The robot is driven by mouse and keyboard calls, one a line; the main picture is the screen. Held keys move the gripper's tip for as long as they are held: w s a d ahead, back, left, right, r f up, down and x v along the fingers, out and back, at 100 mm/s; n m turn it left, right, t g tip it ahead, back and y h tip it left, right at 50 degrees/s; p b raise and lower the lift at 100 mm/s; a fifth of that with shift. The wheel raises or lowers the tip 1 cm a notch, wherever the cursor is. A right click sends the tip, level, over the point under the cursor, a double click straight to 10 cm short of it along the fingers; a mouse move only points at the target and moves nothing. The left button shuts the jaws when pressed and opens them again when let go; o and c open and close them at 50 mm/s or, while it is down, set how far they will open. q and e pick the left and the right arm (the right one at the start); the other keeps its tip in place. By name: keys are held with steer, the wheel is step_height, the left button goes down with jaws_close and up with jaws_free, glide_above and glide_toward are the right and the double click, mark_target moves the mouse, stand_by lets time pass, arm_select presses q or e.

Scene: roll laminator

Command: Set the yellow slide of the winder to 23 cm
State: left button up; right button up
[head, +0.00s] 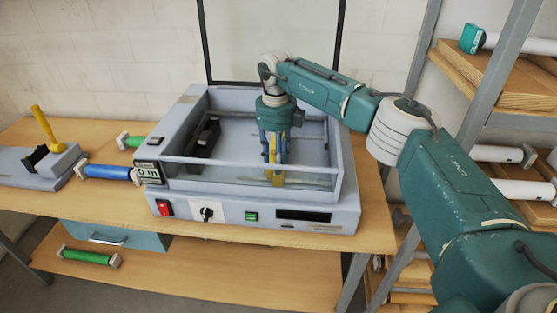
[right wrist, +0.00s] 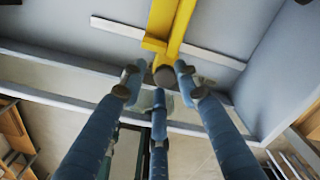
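The yellow slide (head: 277,181) is inside the front of the grey winder (head: 178,186), mostly behind my right gripper (head: 274,155). In the right wrist view the slide (right wrist: 170,28) crosses a pale strip (right wrist: 214,57), and a dark round knob (right wrist: 164,76) is at its near end. My right gripper (right wrist: 158,82) points down into the winder. Its fingers are spread around the knob, with visible gaps at both sides; contact on the hidden side cannot be judged. No scale numbers are readable. My left gripper is not in view.
The winder's front panel has a red switch (head: 164,208), a black dial (head: 207,214) and a green button (head: 251,216). A front bar (head: 235,165) and raised walls surround the gripper. Blue (head: 107,172) and green (head: 90,257) rolls lie at the left. A metal shelf post (head: 497,75) stands right.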

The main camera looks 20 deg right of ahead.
steer(key=shift+d+f, duration=0.1)
step_height(320, 180, up, 12)
stand_by(0.8)
steer(key=shift+f, duration=0.1)
stand_by(0.3)
